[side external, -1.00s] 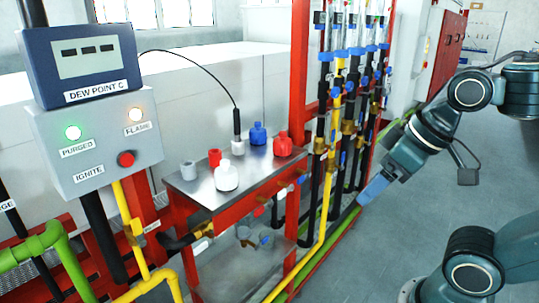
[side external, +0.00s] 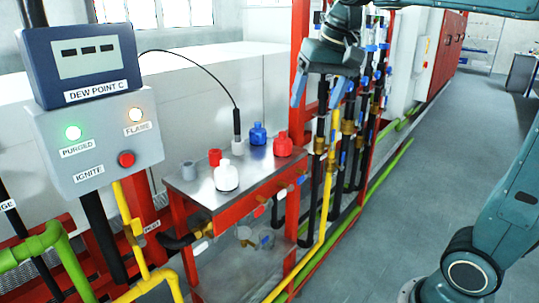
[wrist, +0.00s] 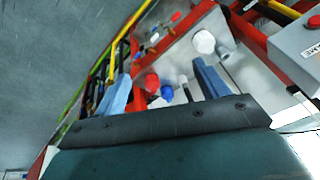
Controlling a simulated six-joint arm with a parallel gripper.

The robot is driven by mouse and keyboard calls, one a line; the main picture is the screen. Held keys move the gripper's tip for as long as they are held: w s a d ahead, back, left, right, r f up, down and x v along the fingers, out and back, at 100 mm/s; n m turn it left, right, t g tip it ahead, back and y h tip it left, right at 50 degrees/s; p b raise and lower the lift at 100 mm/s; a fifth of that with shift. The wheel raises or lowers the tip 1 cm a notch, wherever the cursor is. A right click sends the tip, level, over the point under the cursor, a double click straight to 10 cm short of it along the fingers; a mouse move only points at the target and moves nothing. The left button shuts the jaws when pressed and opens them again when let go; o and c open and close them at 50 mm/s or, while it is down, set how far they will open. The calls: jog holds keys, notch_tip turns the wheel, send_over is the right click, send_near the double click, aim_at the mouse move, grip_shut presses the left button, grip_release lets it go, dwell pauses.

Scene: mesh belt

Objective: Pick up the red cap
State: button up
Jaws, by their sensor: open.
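The red cap (side external: 215,157) stands on the metal bench top in the side view, between a grey cap (side external: 190,170) and the white bottle (side external: 227,175). The white bottle is in front of part of it. I cannot make the red cap out in the wrist view. My gripper (side external: 322,98) is open and empty, above and to the right of the bench, well apart from the cap. Its two blue fingers also show in the wrist view (wrist: 162,70), with the bench between and beyond them.
The bench (side external: 205,192) also holds a blue bottle (side external: 258,133), a red bottle (side external: 283,144) and a white-tipped probe (side external: 238,145) on a cable. A red post (side external: 299,60) and vertical pipes stand by my gripper. A control box (side external: 95,140) is at the left.

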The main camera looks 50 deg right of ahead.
jog(key=w+d+r+m, duration=0.1)
jog(key=w+d+m, duration=0.25)
jog(key=w, duration=0.45)
jog(key=m+g, duration=0.4)
jog(key=m, duration=0.4)
send_over(283, 132)
notch_tip(283, 132, down, 10)
jog(key=shift+s+a+r+y, duration=0.1)
jog(key=shift+s+a+y, duration=0.1)
jog(key=shift+y, duration=0.1)
jog(key=shift+f, duration=4.05)
jog(key=shift+w+f, duration=0.1)
jog(key=shift+f, duration=0.15)
jog(key=shift+w+d+f, duration=0.1)
jog(key=shift+d+f, duration=0.05)
jog(key=shift+f, duration=2.45)
